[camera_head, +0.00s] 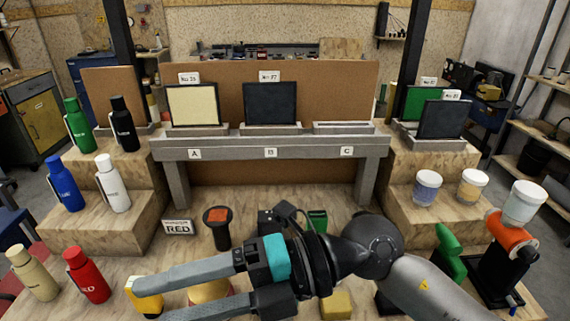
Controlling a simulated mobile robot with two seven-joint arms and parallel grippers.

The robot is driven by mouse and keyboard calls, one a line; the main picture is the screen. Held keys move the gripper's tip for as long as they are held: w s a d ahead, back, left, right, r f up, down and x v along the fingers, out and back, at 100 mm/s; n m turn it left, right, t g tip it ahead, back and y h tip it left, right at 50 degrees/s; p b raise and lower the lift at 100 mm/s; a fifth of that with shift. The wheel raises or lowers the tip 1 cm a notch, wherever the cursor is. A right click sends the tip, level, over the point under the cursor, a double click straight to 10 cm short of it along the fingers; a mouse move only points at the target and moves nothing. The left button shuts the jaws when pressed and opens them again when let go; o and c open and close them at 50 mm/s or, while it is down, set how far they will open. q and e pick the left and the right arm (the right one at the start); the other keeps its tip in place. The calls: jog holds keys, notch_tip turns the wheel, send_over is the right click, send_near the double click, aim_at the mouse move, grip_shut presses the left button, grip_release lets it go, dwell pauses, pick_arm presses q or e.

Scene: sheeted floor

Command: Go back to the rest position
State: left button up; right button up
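My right arm comes in from the lower right and reaches left across the front of the wooden table. Its gripper (165,300) has its two long grey fingers spread apart and pointing left, with nothing visibly held. A yellow object (147,298) lies by the fingertips, partly hidden; I cannot tell whether they touch it. A round yellow object (209,292) shows between the fingers, below them. My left gripper is not in view.
Bottles stand on the left steps, including a red one (87,276) near the fingertips. A grey shelf (270,148) holds panels behind. Jars (427,188) stand on the right steps. An orange-and-black holder (508,243) with a jar and a green-handled tool (449,252) stand near the arm.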

notch_tip(320, 180, up, 7)
jog(key=w+m+t+y, duration=0.2)
jog(key=m+t+y, duration=0.1)
jog(key=y, duration=0.2)
jog(key=w+d+r+m+t+h, duration=0.35)
jog(key=w+d+m+t, duration=0.7)
jog(key=m+t, duration=0.8)
jog(key=w+d+f+m+h, duration=0.2)
jog(key=d+f+m+h, duration=0.5)
jog(key=f+h, duration=0.2)
jog(key=w+d+f+m+h, duration=0.2)
jog(key=d+f+m+h, duration=0.45)
jog(key=f+h, duration=0.2)
jog(key=s+d+f+m+g, duration=0.1)
jog(key=s+d+f+g, duration=0.1)
jog(key=s+f+g, duration=0.35)
jog(key=s+d+f+g, duration=0.1)
jog(key=s+f+g, duration=0.15)
jog(key=f, duration=0.55)
jog(key=s+f+g, duration=0.6)
jog(key=s+f, duration=0.1)
jog(key=s, duration=0.6)
notch_tip(320, 180, down, 22)
jog(key=s+f+g, duration=0.1)
jog(key=s, duration=0.1)
jog(key=s+d+f+g, duration=0.1)
jog(key=s+d+f, duration=0.1)
jog(key=s+f, duration=1.1)
jog(key=shift+s+d, duration=0.4)
jog(key=shift+s, duration=0.5)
